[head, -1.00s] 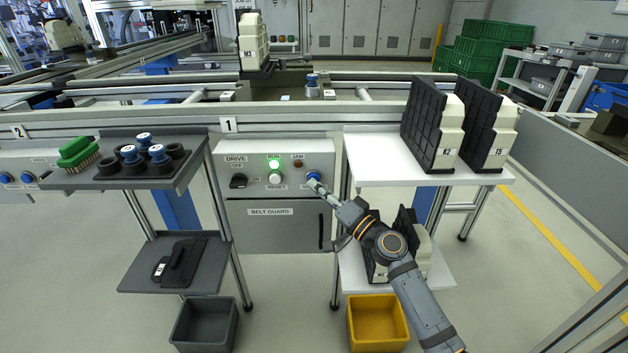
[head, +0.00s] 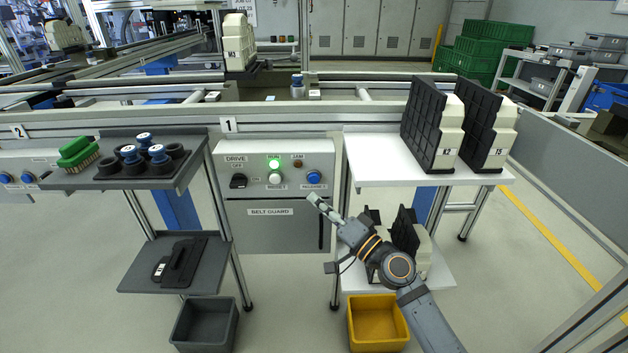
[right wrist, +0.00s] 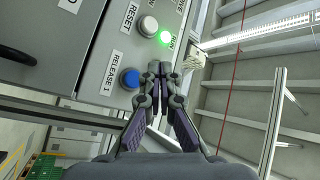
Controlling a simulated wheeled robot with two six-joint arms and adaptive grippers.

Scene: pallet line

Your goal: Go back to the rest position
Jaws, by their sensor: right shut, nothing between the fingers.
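My right gripper (head: 318,203) is shut and empty, in front of the belt guard and a little below the control panel. In the right wrist view my right gripper (right wrist: 161,75) shows its fingertips together, apart from the panel's buttons. The control panel (head: 310,160) carries a drive switch (head: 238,181), a white reset button (head: 275,178) and a blue release button (head: 313,177). The blue button also shows in the right wrist view (right wrist: 130,79). The green RUN lamp (head: 274,163) is lit. My left gripper is not in view.
A white shelf stand (head: 370,170) with two black-and-cream units is on the right, a yellow bin (head: 378,322) below it. A grey stand (head: 190,175) with blue-topped parts and a green brush (head: 76,152) is on the left. The conveyor rail (head: 330,117) runs behind the panel.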

